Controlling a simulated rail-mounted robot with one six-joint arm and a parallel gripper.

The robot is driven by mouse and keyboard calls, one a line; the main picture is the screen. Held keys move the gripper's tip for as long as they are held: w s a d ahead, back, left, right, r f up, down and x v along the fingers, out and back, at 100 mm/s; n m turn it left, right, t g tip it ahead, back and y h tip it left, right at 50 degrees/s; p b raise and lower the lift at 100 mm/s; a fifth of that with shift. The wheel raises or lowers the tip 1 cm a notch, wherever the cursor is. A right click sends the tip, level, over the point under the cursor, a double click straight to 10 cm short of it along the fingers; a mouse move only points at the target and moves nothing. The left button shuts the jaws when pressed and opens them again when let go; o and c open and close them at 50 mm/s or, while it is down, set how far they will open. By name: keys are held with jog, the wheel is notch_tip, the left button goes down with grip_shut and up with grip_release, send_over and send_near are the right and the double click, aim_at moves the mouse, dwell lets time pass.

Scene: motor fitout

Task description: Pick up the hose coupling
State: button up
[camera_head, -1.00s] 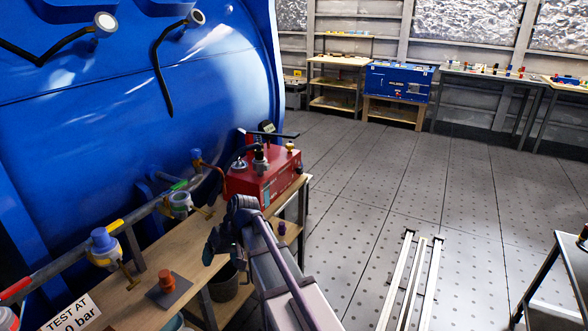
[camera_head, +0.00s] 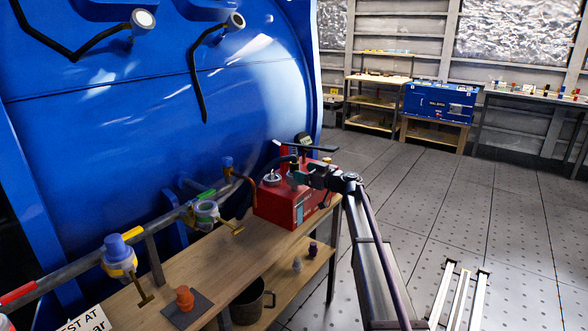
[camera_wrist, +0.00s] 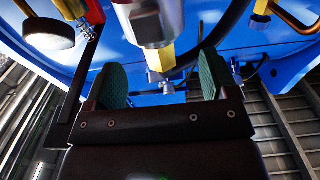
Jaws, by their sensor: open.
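A silver cylinder with a yellow hex end (camera_wrist: 160,55), which looks like the hose coupling, hangs in the upper middle of the wrist view. My gripper (camera_wrist: 158,82) is open, with one green-padded finger on each side of the yellow end in the picture. I cannot tell how deep the coupling sits between the fingers, and I see no contact. In the head view, my gripper (camera_head: 294,176) is at the top of the red box (camera_head: 277,208) on the bench. There my gripper and wrist hide the coupling.
A black gauge (camera_head: 304,141) and a dark lever stand above the red box. The wooden bench (camera_head: 215,258) carries an orange fitting (camera_head: 184,298) on a dark plate. A pipe with valves (camera_head: 120,258) runs along the blue tank (camera_head: 120,130). The floor at right is mostly clear.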

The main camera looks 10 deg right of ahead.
aim_at(293, 167)
jog(key=x, duration=0.5)
jog(key=shift+w+a, duration=0.25)
jog(key=shift+w, duration=0.05)
jog(key=c, duration=1)
notch_tip(293, 167, up, 11)
jog(key=p, duration=1)
jog(key=shift+f+p, duration=0.2)
jog(key=shift+p, duration=0.1)
